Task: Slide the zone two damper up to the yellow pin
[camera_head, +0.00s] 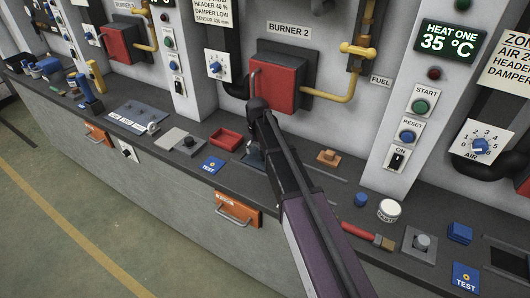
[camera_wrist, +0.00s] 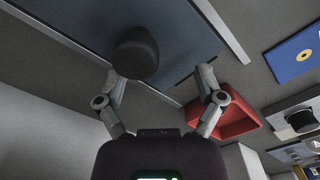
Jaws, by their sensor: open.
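In the wrist view a blue-grey sliding plate (camera_wrist: 185,35), which looks like the zone two damper, lies between two pale rails. A dark round knob (camera_wrist: 135,52) stands on it. My gripper (camera_wrist: 160,75) is open and empty, its fingers spread near the plate's edge. The knob lies just beyond the left fingertip; I cannot tell whether they touch. In the head view a bit of the dark blue plate (camera_head: 254,157) shows beside my arm, which hides most of the gripper and knob. I cannot make out a yellow pin in either view.
A red tray (camera_head: 226,139), also in the wrist view (camera_wrist: 236,116), lies close to the gripper. A tan block (camera_head: 328,157) sits right of my arm. The red burner box (camera_head: 278,82) and yellow pipe (camera_head: 345,90) stand out behind. A white tub (camera_head: 389,210) stands on the counter.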

